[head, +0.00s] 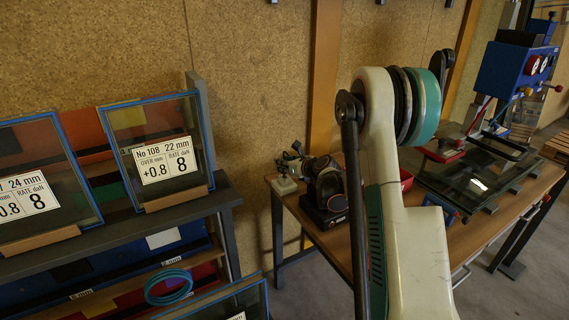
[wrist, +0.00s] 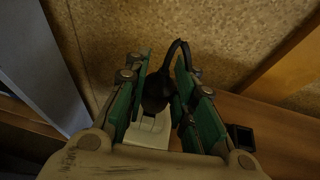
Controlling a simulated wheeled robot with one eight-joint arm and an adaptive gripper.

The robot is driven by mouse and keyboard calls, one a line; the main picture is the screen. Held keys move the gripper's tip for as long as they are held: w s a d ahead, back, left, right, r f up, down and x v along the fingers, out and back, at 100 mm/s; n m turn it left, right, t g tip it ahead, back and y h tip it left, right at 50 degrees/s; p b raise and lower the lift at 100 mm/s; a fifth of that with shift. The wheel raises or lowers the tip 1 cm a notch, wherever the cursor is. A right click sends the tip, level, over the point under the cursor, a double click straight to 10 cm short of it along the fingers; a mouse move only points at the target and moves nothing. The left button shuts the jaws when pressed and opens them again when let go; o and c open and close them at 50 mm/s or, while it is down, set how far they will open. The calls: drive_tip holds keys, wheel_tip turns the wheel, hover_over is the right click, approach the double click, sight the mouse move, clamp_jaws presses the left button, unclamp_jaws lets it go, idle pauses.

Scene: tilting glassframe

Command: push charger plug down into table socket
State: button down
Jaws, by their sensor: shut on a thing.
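In the wrist view my gripper (wrist: 160,106) has its green-padded fingers shut on a black charger plug (wrist: 157,88), whose black cable loops up and to the right. A pale block, apparently the table socket (wrist: 148,137), shows below and behind the plug. The plug overlaps the block in the picture; I cannot tell whether it is touching or seated. In the head view a small cream block (head: 285,186), likely the same socket, sits near the table's left back corner. My gripper is not clearly made out there, as my arm fills the middle.
A small black box (wrist: 240,138) lies on the wooden table right of the socket. A cork wall (head: 250,60) stands behind. A rack with glass panels (head: 155,150) stands close at the left. A blue machine (head: 515,72) and a glass frame (head: 470,175) occupy the table's right.

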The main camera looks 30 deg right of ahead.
drive_tip(key=shift+f, duration=0.1)
drive_tip(key=c, duration=1.3)
unclamp_jaws()
drive_tip(key=v, duration=1.2)
